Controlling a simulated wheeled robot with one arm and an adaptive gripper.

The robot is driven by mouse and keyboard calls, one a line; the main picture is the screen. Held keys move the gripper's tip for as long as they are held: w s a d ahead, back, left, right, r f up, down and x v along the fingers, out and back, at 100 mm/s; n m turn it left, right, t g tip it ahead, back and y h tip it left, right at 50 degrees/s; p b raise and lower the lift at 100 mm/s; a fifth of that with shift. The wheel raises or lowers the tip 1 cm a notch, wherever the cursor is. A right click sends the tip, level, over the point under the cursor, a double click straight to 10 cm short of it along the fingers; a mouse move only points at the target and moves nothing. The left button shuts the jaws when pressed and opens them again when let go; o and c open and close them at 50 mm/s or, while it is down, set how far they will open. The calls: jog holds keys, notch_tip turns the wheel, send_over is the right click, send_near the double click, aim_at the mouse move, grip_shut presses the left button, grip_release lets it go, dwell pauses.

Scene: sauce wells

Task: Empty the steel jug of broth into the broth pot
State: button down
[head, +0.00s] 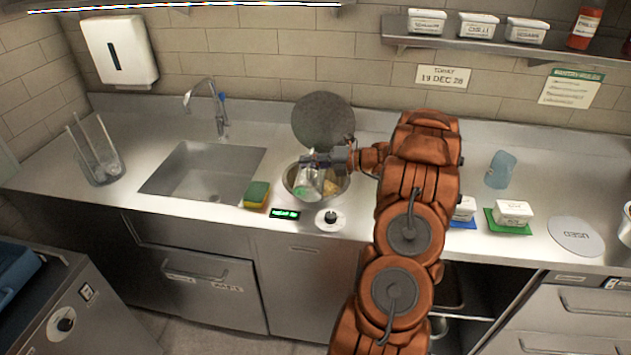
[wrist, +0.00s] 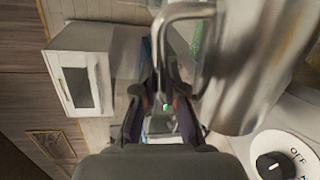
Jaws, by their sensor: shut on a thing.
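My gripper (head: 322,160) is shut on the handle of the steel jug (head: 311,178). The jug is over the round steel broth pot (head: 288,183), set in the counter, and appears tilted. Some yellowish content shows in the pot to the right of the jug. The jug's mouth and any flowing broth are too small to make out.
A round dark lid (head: 322,120) stands behind the pot. A control knob (head: 330,219) and green display (head: 285,214) are in front. A sponge (head: 257,193) and sink (head: 205,172) lie left; a blue cup (head: 501,170) and white tubs (head: 513,212) stand right.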

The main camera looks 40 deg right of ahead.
aim_at(307, 182)
jog(key=shift+s+a+f+n+b, duration=0.2)
jog(key=shift+s+a+n+b, duration=0.4)
jog(key=shift+b, duration=2.1)
jog(key=shift+s+a+b, duration=0.1)
jog(key=shift+a+b, duration=0.1)
jog(key=shift+b, duration=0.15)
jog(key=b, duration=0.3)
jog(key=a+n+b, duration=0.1)
jog(key=b, duration=0.3)
jog(key=shift+s+f+t+h, duration=0.2)
jog(key=shift+s+t+h, duration=0.1)
jog(key=shift+s, duration=0.05)
